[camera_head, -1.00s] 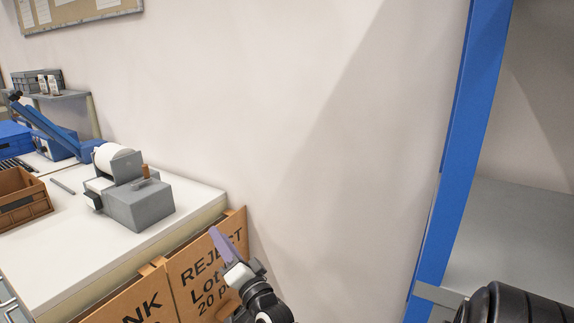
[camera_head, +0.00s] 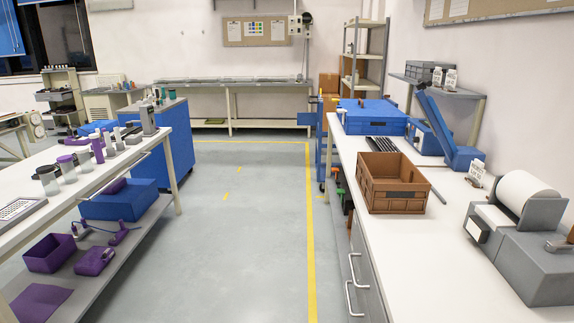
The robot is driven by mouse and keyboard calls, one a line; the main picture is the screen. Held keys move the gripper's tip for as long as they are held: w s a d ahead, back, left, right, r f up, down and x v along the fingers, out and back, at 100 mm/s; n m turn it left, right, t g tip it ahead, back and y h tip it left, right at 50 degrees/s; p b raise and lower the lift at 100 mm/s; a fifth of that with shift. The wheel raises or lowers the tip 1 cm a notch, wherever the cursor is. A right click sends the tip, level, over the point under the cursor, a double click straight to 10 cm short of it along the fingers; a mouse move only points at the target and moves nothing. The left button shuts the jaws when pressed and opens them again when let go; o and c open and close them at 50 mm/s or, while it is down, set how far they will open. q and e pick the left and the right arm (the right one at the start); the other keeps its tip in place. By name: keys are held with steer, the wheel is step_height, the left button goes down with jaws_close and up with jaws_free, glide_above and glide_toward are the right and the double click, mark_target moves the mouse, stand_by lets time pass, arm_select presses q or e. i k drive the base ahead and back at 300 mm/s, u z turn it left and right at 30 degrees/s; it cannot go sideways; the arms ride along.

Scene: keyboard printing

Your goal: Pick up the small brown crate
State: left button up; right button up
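The small brown crate (camera_head: 393,190) sits upright on the white bench on the right side of the view, close to the bench's left edge. Its top is open, and the part of the inside that I can see looks empty. Neither of my grippers shows in the view now, and nothing of mine touches the crate.
A grey label printer (camera_head: 520,240) with a white roll stands on the bench to the crate's right. A blue case (camera_head: 372,118) and a blue press-like tool (camera_head: 447,135) are behind it. A grey aisle floor (camera_head: 245,220) lies clear left of the bench.

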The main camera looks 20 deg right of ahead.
mark_target(388, 180)
steer(key=i, duration=2.2)
steer(key=z, duration=0.85)
